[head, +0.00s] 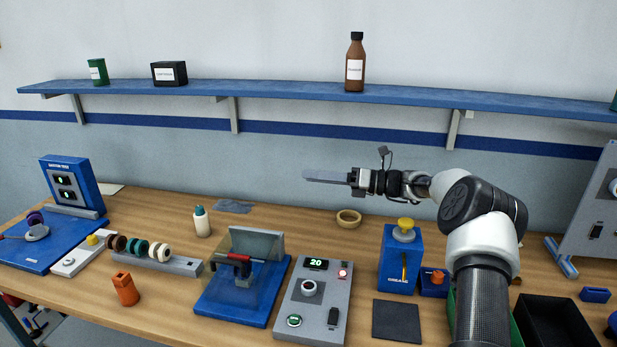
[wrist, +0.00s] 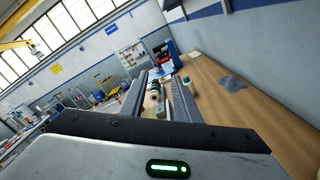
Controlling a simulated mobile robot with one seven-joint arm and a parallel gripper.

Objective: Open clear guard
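The clear guard (head: 220,280) is a see-through, slightly tinted cover on the blue base (head: 268,301) in the front middle of the bench in the head view. A red bar with dark ends (head: 233,257) shows at it, with a grey upright block (head: 260,241) behind. The guard looks lowered over the base front, though its edges are hard to make out. My gripper (head: 308,175) is raised well above the bench, to the right of and above the guard, pointing left. In the wrist view my gripper's fingers (wrist: 162,84) are apart with nothing between them.
A grey control box reading 20 (head: 310,303) stands right of the guard, and a blue grease dispenser (head: 400,262) farther right. A spool rack (head: 150,256), orange holder (head: 125,290) and white bottle (head: 202,222) stand to the left. A tape ring (head: 348,218) lies behind. A shelf (head: 290,91) runs above.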

